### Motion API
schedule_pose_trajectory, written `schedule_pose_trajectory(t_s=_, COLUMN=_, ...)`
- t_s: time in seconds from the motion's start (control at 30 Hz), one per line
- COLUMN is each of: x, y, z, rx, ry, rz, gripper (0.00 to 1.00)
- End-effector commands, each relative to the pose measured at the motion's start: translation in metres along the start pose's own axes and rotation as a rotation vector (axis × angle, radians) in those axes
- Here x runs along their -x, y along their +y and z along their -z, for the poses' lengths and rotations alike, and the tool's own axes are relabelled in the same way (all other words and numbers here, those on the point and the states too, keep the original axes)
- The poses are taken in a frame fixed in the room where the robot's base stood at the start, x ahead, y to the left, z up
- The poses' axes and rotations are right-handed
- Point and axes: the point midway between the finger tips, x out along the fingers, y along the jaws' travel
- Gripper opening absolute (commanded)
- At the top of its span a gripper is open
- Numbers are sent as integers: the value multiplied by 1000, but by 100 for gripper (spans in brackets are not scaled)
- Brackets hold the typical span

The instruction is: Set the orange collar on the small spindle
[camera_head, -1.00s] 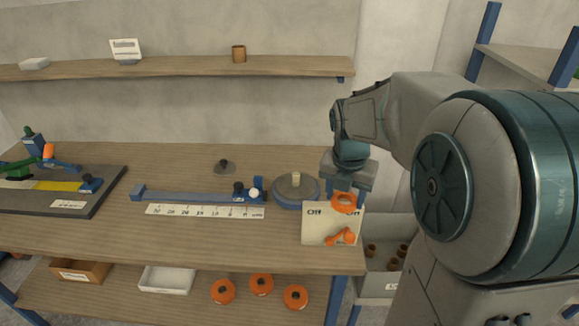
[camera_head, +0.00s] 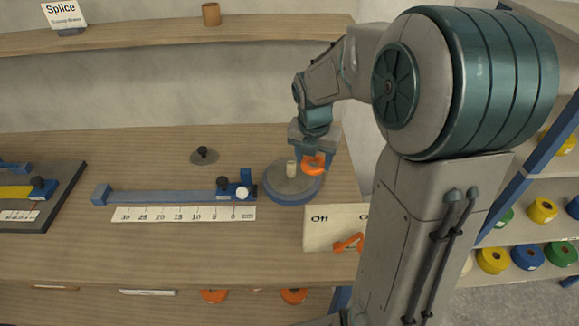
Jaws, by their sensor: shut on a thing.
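My gripper (camera_head: 315,158) is shut on the orange collar (camera_head: 313,170), a ring. It holds the collar just right of a short cream post (camera_head: 291,169) that stands on a round blue-grey base (camera_head: 281,190). The collar appears above the right part of this base, beside the post and not around it. Its exact height is hard to tell. A smaller grey disc with a dark knob (camera_head: 203,152) lies to the left, behind the blue rail. I cannot tell for certain which of the two is called the small spindle.
A blue rail (camera_head: 160,197) with a white number scale (camera_head: 180,214) lies to the left. A cream panel (camera_head: 327,232) with an orange switch (camera_head: 347,244) is in front of the base. Shelves with coloured rolls (camera_head: 543,210) stand at right. Bare tabletop (camera_head: 180,255) lies in front.

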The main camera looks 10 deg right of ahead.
Motion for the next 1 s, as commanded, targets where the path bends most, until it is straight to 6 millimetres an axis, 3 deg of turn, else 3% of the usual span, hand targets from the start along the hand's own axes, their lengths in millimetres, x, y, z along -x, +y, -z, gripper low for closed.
schedule_pose_trajectory(t_s=0.4, x=-46, y=63, z=-25, rx=0, ry=2, rz=0, gripper=32)
schedule_pose_trajectory(t_s=0.63, x=-59, y=73, z=-29, rx=-2, ry=1, rz=0, gripper=32)
schedule_pose_trajectory(t_s=0.87, x=-90, y=72, z=-23, rx=-1, ry=2, rz=1, gripper=32)
schedule_pose_trajectory(t_s=1.0, x=-93, y=73, z=-23, rx=-1, ry=-1, rz=-1, gripper=32)
